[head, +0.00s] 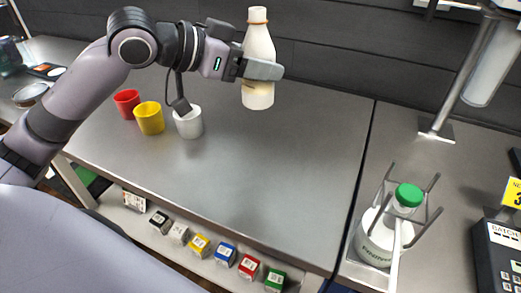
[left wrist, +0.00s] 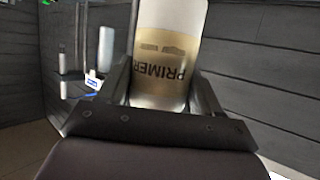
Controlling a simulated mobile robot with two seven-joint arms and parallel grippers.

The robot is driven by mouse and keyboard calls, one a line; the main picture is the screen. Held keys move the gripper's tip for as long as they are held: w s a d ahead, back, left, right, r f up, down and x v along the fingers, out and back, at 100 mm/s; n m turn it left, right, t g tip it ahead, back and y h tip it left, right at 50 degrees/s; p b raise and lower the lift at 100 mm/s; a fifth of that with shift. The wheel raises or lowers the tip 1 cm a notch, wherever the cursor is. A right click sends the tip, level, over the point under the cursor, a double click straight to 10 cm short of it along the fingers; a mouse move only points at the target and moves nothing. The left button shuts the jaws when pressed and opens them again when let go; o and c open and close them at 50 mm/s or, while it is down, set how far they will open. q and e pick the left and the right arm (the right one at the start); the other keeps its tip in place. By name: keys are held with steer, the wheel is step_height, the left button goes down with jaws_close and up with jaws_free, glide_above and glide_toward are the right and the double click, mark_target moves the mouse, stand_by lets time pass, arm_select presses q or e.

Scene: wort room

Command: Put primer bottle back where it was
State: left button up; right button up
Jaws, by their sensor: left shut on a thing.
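The primer bottle (head: 259,46) is cream-white with a tan band near its neck. My left gripper (head: 262,69) is shut on it around its lower body and holds it upright, seemingly above the back of the steel table. In the left wrist view the bottle (left wrist: 168,60) stands between the fingers, and its gold label reading PRIMER appears upside down. The bottle's base shows below the fingers in the head view. My right gripper is not in view.
Red (head: 127,102), yellow (head: 149,118) and white (head: 188,122) cups stand on the table (head: 255,170), left of the bottle. A green-capped bottle (head: 377,240) sits in a metal rack at right. The table's middle is clear. Several small coloured boxes (head: 225,254) line the lower shelf.

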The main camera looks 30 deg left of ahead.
arm_select(q)
step_height(320, 180, down, 17)
steer(key=shift+f+b, duration=0.15)
steer(key=shift+b, duration=0.8)
steer(key=o, duration=1.2)
steer(key=shift+f, duration=0.15)
